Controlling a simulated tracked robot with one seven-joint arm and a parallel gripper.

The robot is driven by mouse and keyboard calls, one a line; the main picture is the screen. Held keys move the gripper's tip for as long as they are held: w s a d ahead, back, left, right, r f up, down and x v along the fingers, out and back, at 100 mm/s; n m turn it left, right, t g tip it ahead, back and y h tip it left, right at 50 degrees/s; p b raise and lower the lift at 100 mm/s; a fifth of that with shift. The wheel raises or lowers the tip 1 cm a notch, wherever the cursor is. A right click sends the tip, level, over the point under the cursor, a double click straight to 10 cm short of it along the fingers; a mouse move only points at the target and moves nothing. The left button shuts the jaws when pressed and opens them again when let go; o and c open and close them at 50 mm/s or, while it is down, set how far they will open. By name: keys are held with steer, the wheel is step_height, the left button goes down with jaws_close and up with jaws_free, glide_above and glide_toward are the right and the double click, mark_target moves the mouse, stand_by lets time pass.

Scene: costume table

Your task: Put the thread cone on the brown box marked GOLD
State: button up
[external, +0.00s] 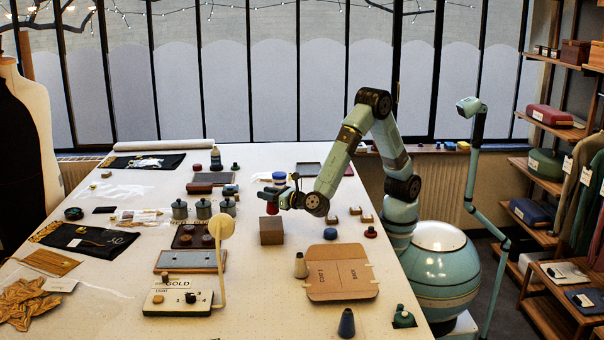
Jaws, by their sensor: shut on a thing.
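My gripper (271,196) is over the middle of the table, shut on a small red object (272,209). The red object may be a thread cone, but its shape is partly hidden by the fingers. A plain brown box (272,232) stands just below it; I cannot tell whether they touch, and I read no mark on the box.
A flat brown cardboard piece (341,285) lies right of the beige cone. A cream lamp (222,228) rises left of the brown box. Blue and white spools (279,179) are behind my gripper. Some bare table lies around the brown box.

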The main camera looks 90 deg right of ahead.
steer(key=shift+w+a+f, duration=0.1)
steer(key=shift+w+f, duration=0.15)
steer(key=shift+f, duration=0.8)
steer(key=shift+w+a+f, duration=0.1)
steer(key=shift+w+f, duration=0.1)
steer(key=shift+f, duration=0.8)
steer(key=o, duration=1.1)
steer(key=shift+c, duration=0.2)
steer(key=v, duration=1.2)
steer(key=shift+s+d, duration=0.1)
steer(key=shift+d, duration=0.05)
